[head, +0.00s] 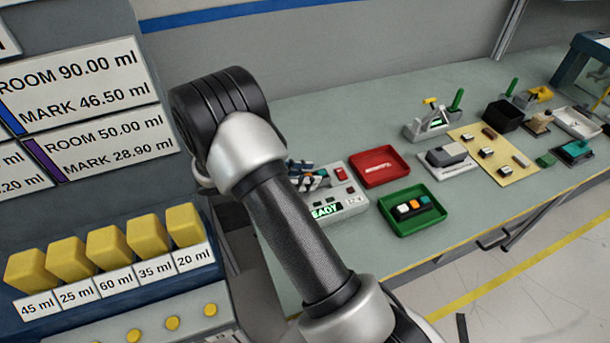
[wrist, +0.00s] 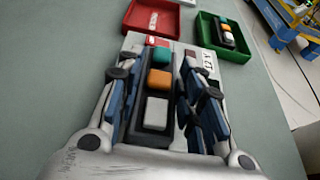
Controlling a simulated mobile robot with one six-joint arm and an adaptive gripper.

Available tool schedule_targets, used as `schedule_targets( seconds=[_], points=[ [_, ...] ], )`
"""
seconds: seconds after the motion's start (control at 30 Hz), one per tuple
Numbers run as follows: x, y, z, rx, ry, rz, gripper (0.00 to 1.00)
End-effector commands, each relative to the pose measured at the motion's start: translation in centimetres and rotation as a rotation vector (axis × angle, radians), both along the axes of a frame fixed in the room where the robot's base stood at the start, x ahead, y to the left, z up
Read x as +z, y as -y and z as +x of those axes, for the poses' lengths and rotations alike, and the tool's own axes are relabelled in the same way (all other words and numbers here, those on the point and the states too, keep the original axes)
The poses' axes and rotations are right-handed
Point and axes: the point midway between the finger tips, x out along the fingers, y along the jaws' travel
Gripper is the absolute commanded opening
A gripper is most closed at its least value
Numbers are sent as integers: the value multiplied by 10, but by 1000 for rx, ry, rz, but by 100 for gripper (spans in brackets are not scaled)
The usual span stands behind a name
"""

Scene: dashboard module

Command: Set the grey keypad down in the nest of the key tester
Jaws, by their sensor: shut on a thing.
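My gripper (wrist: 158,72) is shut on the grey keypad (wrist: 157,113), a dark grey block with teal, orange and whitish keys in a row. Its fingers lie along the keypad's two long sides. The key tester (wrist: 208,62) is a pale box right beneath and beyond the fingers. In the head view, my gripper (head: 306,175) is over the back left of the key tester (head: 350,199), which shows a lit READY display and a red switch. The nest is hidden by my gripper and arm. I cannot tell whether the keypad touches it.
A green tray (head: 431,217) to the right holds another keypad (head: 413,208). A grey device (head: 447,156) and a yellow board (head: 514,177) stand farther right. Yellow blocks (head: 111,246) are at left.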

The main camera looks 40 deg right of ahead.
Motion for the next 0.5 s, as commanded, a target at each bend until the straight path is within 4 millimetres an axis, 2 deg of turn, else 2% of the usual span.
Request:
schedule_targets(
  seconds=[0.5],
  points=[
    [-14, 0, 0, 0, 0, -1, 8]
  ],
)
